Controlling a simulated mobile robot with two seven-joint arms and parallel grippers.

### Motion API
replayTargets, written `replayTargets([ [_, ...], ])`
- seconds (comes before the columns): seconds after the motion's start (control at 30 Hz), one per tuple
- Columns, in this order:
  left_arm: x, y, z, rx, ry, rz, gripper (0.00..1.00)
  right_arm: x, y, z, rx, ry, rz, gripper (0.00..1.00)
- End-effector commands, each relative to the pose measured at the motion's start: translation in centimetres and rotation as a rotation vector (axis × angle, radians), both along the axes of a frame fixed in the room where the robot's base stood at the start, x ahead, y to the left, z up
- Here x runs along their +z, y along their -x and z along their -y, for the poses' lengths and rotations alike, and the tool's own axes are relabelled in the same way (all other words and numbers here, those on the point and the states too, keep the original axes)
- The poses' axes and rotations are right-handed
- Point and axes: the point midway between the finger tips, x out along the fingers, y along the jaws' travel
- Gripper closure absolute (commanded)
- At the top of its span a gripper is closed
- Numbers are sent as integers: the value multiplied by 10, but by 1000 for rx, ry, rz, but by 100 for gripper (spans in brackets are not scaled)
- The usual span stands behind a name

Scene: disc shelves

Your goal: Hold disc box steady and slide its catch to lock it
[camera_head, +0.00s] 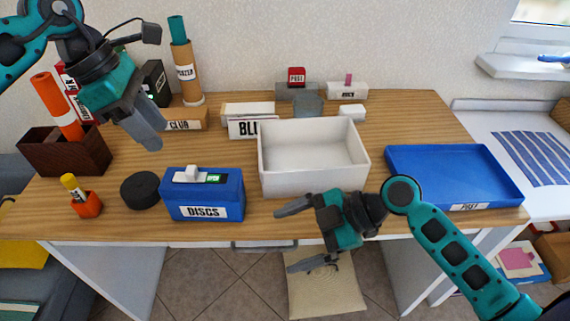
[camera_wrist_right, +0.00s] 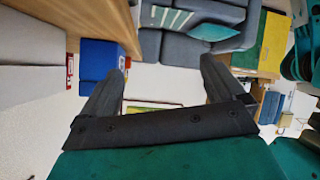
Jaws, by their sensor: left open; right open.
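The blue disc box (camera_head: 206,205) labelled DISCS stands on the wooden desk, left of the white bin. A white catch (camera_head: 191,174) sits on its top, with a small green mark to its right. The box also seems to show as a blue block in the right wrist view (camera_wrist_right: 100,58). My left gripper (camera_head: 153,142) is above and behind the box, to its left, apart from it. It is open, and nothing shows between its fingers. My right gripper (camera_head: 285,238) is open and empty at the desk's front edge, right of the box, with its fingers pointing left.
A round black object (camera_head: 140,190) lies close left of the box, beside a glue-like stick in an orange holder (camera_head: 86,205). A white bin (camera_head: 312,187) stands right of the box. A blue tray (camera_head: 455,177) lies at the right. A CLUB block (camera_head: 184,122) is behind.

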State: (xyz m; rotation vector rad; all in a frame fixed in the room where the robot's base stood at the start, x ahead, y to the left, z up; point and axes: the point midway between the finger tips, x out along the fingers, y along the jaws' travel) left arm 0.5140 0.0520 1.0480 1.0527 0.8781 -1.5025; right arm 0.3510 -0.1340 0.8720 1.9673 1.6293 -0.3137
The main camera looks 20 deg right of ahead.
Motion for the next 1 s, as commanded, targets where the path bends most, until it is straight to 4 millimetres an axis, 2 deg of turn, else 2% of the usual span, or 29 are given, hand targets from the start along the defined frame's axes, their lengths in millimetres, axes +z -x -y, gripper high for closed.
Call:
replayTargets([
  [0.03,0,0,0,0,0,0,57,13,-17,2,-28,-27,-19,4],
  [0.2,0,0,0,0,0,0,57,51,-61,7,-136,-134,-122,4],
  [0.4,0,0,0,0,0,0,57,77,-88,13,-221,-211,-205,4],
  [0.53,0,0,0,0,0,0,57,81,-94,11,-239,-230,-226,4],
  [0.63,0,0,0,0,0,0,57,77,-98,2,-240,-231,-229,4],
  [1.0,0,0,0,0,0,0,57,51,-121,-59,-238,-231,-226,4],
])
